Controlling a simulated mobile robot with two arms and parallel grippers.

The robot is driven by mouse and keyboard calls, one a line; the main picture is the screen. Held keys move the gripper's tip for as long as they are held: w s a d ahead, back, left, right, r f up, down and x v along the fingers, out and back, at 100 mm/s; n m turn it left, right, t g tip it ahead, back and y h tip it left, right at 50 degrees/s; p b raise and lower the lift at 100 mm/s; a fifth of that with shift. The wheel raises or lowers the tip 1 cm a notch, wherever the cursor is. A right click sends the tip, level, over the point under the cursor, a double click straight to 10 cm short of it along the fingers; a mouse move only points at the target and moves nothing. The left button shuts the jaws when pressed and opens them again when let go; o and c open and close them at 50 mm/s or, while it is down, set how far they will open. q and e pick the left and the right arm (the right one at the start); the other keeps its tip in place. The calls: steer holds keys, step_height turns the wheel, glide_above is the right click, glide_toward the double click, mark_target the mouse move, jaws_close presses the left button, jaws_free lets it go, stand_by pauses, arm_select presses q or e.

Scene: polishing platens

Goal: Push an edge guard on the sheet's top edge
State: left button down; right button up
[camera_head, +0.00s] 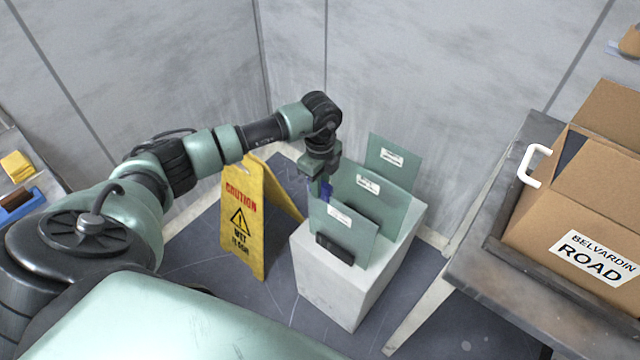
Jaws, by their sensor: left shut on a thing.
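Three pale green sheets with white labels stand upright on a white block (327,281): the front sheet (361,240), the middle sheet (397,199) and the rear sheet (383,143). Dark holders grip the feet of the front and middle sheets. My left gripper (322,182) points down at the left ends of the front and middle sheets. It is shut on a small blue piece (326,191), likely the edge guard, mostly hidden by the fingers. I cannot tell whether the piece touches a sheet. My right gripper is out of view.
A yellow caution sign (242,222) stands on the floor just left of the block. A table (480,262) with a cardboard box (590,215) and a white handle (533,166) is at the right. A grey wall is close behind.

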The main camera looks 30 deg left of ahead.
arm_select(q)
steer(key=shift+f, duration=0.5)
stand_by(0.7)
stand_by(0.3)
steer(key=c, duration=1.2)
jaws_free()
step_height(320, 180, up, 8)
steer(key=shift+f+b, duration=0.1)
steer(key=shift+b, duration=0.35)
